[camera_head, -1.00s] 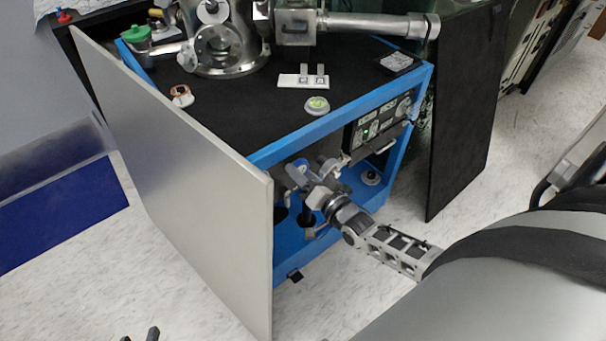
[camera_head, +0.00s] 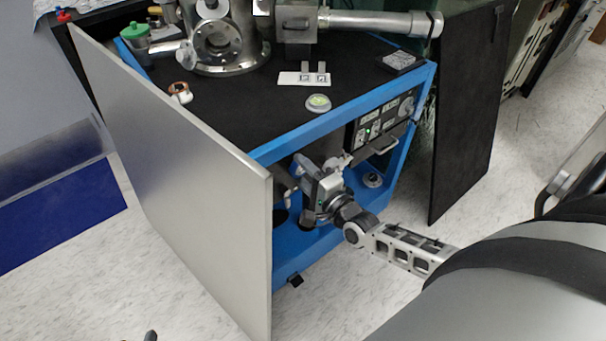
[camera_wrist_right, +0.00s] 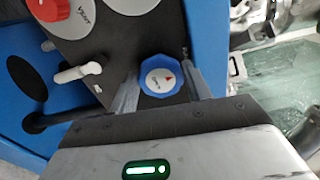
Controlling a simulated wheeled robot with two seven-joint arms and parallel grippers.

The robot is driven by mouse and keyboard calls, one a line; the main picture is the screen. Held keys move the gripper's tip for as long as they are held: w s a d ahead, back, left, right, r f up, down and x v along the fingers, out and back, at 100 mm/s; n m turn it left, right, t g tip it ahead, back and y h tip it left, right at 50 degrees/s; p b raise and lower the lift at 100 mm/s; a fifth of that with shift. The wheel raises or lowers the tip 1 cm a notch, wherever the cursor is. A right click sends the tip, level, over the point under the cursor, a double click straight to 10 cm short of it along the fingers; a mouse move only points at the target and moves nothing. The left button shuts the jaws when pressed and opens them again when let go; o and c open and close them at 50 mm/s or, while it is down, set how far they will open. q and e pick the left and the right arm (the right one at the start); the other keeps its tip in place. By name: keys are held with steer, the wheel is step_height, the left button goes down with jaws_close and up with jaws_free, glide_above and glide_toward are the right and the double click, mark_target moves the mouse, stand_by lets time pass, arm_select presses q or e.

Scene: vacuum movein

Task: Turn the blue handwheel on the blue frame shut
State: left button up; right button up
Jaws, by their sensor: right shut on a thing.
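The blue frame also shows in the right wrist view (camera_wrist_right: 207,40). Only a small dark tip of my left gripper (camera_head: 150,337) shows at the bottom edge, so its jaws cannot be judged.
A grey panel (camera_head: 190,180) stands left of the opening and a black panel (camera_head: 465,120) stands right. A control box (camera_head: 380,122) sits above my right wrist.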

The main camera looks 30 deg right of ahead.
steer(key=shift+m, duration=0.6)
steer(key=o, duration=1)
steer(key=shift+c, duration=0.2)
steer(key=shift+s, duration=0.15)
steer(key=s+d, duration=0.1)
steer(key=s, duration=1.4)
steer(key=shift+s+d, duration=0.15)
steer(key=shift+s, duration=0.2)
